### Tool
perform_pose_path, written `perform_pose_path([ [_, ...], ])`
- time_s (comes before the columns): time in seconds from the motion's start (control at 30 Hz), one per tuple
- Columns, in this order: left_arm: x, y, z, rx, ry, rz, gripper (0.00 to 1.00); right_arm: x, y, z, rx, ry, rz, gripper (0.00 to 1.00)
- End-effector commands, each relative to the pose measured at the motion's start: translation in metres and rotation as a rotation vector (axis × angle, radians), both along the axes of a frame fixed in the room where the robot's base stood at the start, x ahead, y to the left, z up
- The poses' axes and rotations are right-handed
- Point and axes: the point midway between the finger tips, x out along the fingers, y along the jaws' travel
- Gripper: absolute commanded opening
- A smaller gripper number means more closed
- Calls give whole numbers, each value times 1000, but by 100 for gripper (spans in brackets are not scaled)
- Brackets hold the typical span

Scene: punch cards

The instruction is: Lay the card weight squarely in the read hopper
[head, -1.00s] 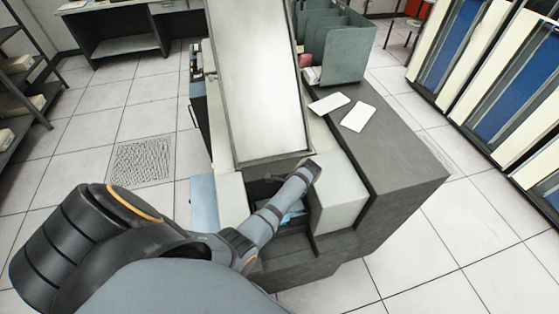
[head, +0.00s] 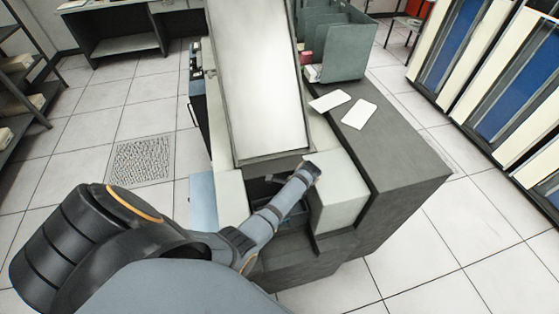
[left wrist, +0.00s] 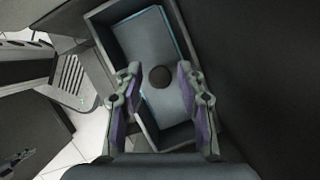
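A blue-grey plate with a dark round knob, which looks like the card weight (left wrist: 150,42), lies inside a dark open bin, apparently the read hopper (left wrist: 101,36), in the left wrist view. Its long sides run roughly along the bin walls. A light blue edge shows beside it. My left gripper (left wrist: 156,72) is open, its two fingers apart on either side of the knob with a gap showing. In the head view my left arm reaches over the recess in the machine's front, hiding most of it and the gripper. My right gripper is out of view.
A large pale sloping panel (head: 258,85) rises behind the recess. A light grey block (head: 338,190) stands just right of it. Two white cards (head: 358,115) lie on the dark machine top, near a grey-green divided rack (head: 345,55). Open tiled floor lies to the left.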

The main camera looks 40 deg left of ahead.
Motion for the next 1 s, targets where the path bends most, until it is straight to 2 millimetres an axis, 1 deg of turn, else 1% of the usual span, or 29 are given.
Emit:
perform_pose_path([
  [0.03, 0, 0, 0, 0, 0, 0, 49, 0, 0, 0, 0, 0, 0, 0],
  [0.07, 0, 0, 0, 0, 0, 0, 53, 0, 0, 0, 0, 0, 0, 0],
  [0.33, -1, 0, -1, -1, 2, 0, 53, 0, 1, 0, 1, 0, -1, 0],
  [0.43, 1, -3, 5, -2, -1, 0, 53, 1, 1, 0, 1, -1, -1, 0],
  [0.57, 6, -12, 28, -2, -3, 0, 53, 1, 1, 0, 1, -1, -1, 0],
  [0.8, 17, -32, 82, -3, -4, 0, 53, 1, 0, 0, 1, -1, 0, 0],
  [0.9, 19, -38, 97, -2, -1, 0, 53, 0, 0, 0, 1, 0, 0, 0],
  [1.0, 21, -41, 106, -1, 0, 0, 53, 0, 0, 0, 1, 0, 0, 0],
])
